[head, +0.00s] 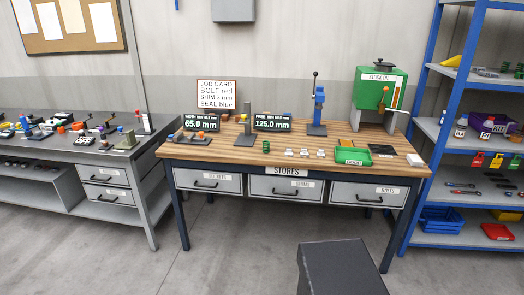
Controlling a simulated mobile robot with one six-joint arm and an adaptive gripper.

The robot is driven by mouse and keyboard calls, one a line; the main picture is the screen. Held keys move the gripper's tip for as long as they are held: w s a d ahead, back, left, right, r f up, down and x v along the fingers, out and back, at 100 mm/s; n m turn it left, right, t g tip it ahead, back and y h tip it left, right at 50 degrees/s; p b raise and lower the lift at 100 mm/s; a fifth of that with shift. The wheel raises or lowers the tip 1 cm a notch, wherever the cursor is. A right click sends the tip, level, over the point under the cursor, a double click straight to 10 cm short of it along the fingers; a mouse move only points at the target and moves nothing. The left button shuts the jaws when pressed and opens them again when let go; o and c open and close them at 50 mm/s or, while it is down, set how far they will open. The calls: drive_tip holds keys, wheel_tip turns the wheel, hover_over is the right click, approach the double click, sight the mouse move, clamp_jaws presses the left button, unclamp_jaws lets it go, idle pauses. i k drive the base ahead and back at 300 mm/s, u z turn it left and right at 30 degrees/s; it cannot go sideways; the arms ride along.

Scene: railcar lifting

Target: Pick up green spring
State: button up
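A small green upright piece (266,147) stands on the wooden top of the stores table (225,150), just left of the table's middle. It may be the green spring, but it is too small for me to make out coils. My gripper is not in view.
Small pale blocks (304,153), a green tray (353,156) and a black pad (382,150) lie to the right. Behind are a display reading 125.0 mm (272,123), a blue press (318,108) and a green tank (378,90). Blue shelving (424,110) stands right.

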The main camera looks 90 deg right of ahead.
sight(267, 142)
drive_tip(key=i, duration=0.4)
drive_tip(key=u, duration=0.4)
drive_tip(key=k, duration=0.1)
drive_tip(key=z, duration=3.8)
drive_tip(key=i, duration=0.4)
drive_tip(key=u, duration=0.05)
